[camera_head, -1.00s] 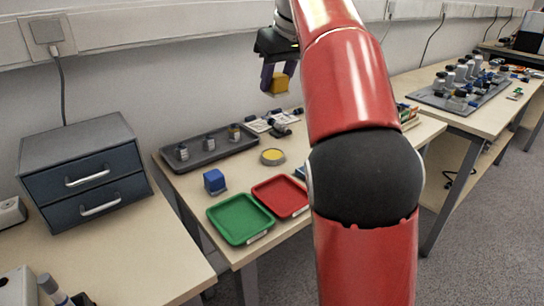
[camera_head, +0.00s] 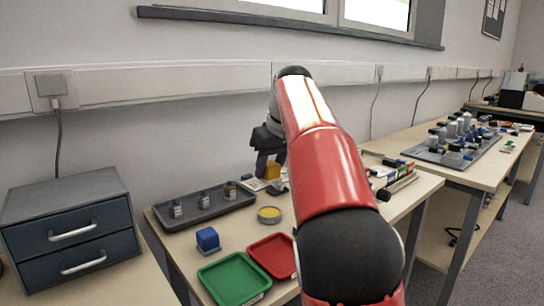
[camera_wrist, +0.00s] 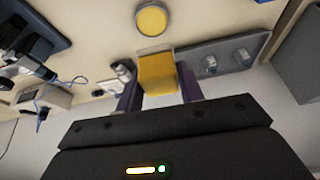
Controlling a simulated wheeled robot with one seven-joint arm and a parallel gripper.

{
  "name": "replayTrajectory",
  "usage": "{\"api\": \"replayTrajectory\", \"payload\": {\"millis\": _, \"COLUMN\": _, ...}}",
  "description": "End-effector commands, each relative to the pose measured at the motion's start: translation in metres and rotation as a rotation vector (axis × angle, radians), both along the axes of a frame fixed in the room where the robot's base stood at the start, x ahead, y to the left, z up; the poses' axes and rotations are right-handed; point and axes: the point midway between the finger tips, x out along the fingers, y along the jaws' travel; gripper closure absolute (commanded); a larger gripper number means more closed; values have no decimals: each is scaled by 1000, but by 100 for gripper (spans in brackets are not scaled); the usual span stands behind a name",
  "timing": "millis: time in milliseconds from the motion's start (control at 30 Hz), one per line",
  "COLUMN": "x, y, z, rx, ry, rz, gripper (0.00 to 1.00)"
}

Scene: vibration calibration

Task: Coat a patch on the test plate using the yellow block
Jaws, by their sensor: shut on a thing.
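My gripper (camera_head: 268,170) is shut on the yellow block (camera_wrist: 157,72), which sits between its two dark fingers in the wrist view. In the head view the yellow block (camera_head: 272,171) shows beside my red arm, near the back of the table. A round grey dish with a yellow face (camera_head: 269,214) lies on the table in front of it. The dish also shows at the top of the wrist view (camera_wrist: 151,20), apart from the block. I cannot tell which thing is the test plate; my arm hides part of the table.
A grey tray (camera_head: 240,207) with several small bottles lies left of my gripper. A blue block (camera_head: 207,240), a green tray (camera_head: 233,278) and a red tray (camera_head: 272,255) lie nearer. A drawer unit (camera_head: 70,230) stands at left. Boxes (camera_head: 392,176) lie right of my arm.

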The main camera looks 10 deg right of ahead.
Motion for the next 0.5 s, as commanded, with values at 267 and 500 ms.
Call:
{"api": "replayTrajectory", "payload": {"millis": 267, "x": 10, "y": -1, "z": -30, "rx": 0, "ry": -3, "rz": 1, "gripper": 81}}
{"api": "replayTrajectory", "payload": {"millis": 500, "x": 10, "y": -1, "z": -48, "rx": -2, "ry": -2, "rz": 0, "gripper": 81}}
